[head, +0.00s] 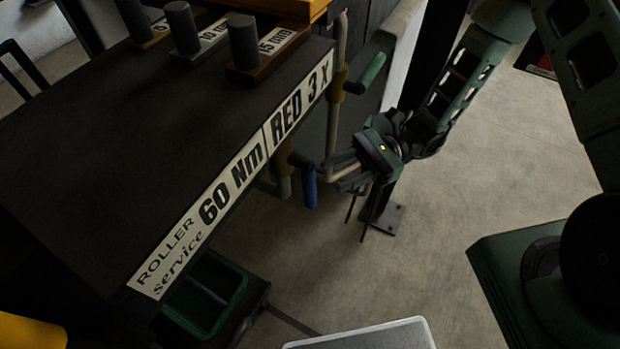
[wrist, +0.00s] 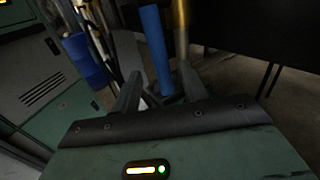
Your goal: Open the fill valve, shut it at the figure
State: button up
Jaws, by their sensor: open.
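Two lever handles stick out on pipework beside the bench: a blue handle (head: 309,187) low down and a green handle (head: 372,73) higher up. I cannot tell from any label which is the fill valve. My gripper (head: 334,174) is open, just right of the blue handle, fingers pointing at it. In the wrist view, the blue handle (wrist: 154,38) stands upright between and beyond the fingertips of my gripper (wrist: 161,75), with no clear contact. A brass-coloured pipe (wrist: 181,35) is close beside the right finger.
A dark bench with a label strip (head: 228,187) fills the left, with several labelled weights (head: 245,42) on top. A green tub (head: 205,295) sits below it. A post with a foot plate (head: 385,215) stands behind my gripper. The floor (head: 490,160) to the right is mostly clear.

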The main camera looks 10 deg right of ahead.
aim_at(310, 186)
jog(key=p+x, duration=0.1)
jog(key=x, duration=0.6)
grip_shut()
